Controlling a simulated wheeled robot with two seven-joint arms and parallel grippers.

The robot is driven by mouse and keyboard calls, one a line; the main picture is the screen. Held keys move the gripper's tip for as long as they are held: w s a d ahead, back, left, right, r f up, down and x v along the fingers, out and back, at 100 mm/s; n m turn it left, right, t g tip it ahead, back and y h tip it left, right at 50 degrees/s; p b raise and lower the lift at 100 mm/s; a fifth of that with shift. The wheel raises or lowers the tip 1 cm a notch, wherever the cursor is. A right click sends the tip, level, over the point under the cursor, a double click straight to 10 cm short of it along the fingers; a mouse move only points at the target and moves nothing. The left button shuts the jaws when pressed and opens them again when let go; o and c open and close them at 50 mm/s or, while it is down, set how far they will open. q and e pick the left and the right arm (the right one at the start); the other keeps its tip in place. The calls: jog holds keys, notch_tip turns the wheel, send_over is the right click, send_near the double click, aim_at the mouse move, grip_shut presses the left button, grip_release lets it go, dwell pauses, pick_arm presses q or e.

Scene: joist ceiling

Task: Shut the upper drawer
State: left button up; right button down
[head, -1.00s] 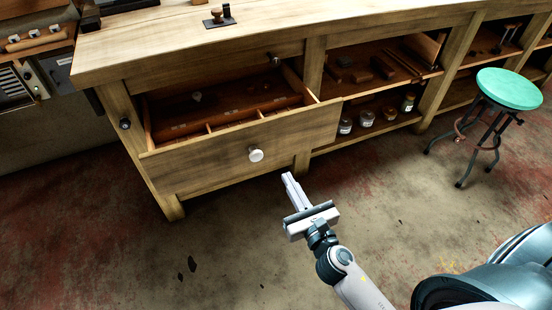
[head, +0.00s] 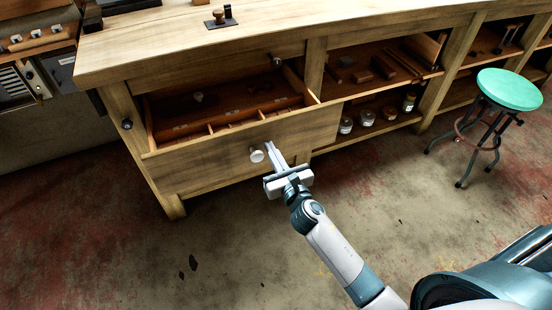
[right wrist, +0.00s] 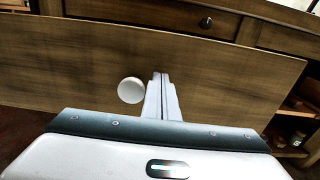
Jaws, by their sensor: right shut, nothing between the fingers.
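A wooden drawer (head: 215,160) with a round white knob (head: 257,155) stands pulled out of the workbench. Its divided inside shows from above. In the right wrist view its broad front (right wrist: 75,70) fills the middle, with the white knob (right wrist: 131,90) left of my fingers. My right gripper (head: 271,148) is shut and empty. Its fingertips are at the drawer front, just right of the knob. The closed fingers (right wrist: 161,78) point at the front in the wrist view. I cannot tell whether they touch it. My left gripper is not in view.
The workbench top (head: 160,45) overhangs the drawer. A dark knob (head: 277,60) sits above it on the bench front. Open shelves with jars (head: 367,118) lie to the right, and a green stool (head: 509,90) stands farther right. The floor before the bench is clear.

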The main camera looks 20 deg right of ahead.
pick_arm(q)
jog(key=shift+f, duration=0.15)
pick_arm(e)
jog(key=shift+w, duration=0.45)
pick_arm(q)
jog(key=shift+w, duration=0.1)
pick_arm(e)
jog(key=shift+w, duration=0.15)
